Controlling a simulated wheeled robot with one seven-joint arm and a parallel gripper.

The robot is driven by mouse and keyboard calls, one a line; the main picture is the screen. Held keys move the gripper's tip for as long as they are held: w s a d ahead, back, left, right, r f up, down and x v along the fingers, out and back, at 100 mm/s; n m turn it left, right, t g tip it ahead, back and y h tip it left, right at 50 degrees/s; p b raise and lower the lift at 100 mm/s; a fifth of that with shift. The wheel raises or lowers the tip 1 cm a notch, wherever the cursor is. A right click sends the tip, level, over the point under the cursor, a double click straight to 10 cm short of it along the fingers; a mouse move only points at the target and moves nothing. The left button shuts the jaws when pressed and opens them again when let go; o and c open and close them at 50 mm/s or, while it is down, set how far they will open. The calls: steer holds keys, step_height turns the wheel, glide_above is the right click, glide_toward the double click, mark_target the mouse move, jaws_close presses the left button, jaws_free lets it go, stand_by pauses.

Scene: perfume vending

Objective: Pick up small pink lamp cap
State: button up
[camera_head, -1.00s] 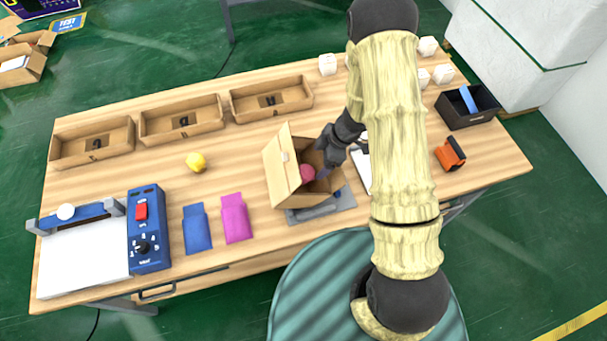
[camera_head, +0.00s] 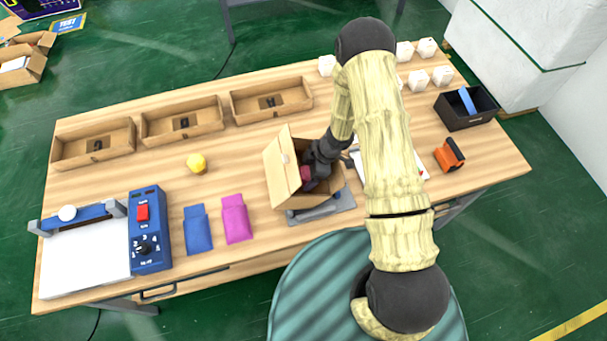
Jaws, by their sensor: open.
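The pink lamp cap (camera_head: 306,174) is a small round pink thing inside an open cardboard box (camera_head: 284,178) at the middle of the table. My gripper (camera_head: 311,184) is dark and reaches down into the box from the right. It is open and covers part of the pink cap. Whether its fingers touch the cap cannot be told from this view.
The box stands on a grey plate (camera_head: 325,210). Three cardboard trays (camera_head: 182,121) line the back left. A yellow round thing (camera_head: 196,163), blue and pink pouches (camera_head: 235,218) and a blue-sided machine (camera_head: 148,228) lie left. A black bin (camera_head: 466,107) and an orange tool (camera_head: 449,154) stand right.

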steer(key=shift+a+f, duration=0.3)
steer(key=shift+f, duration=0.3)
steer(key=c, duration=1.1)
steer(key=shift+r, duration=0.15)
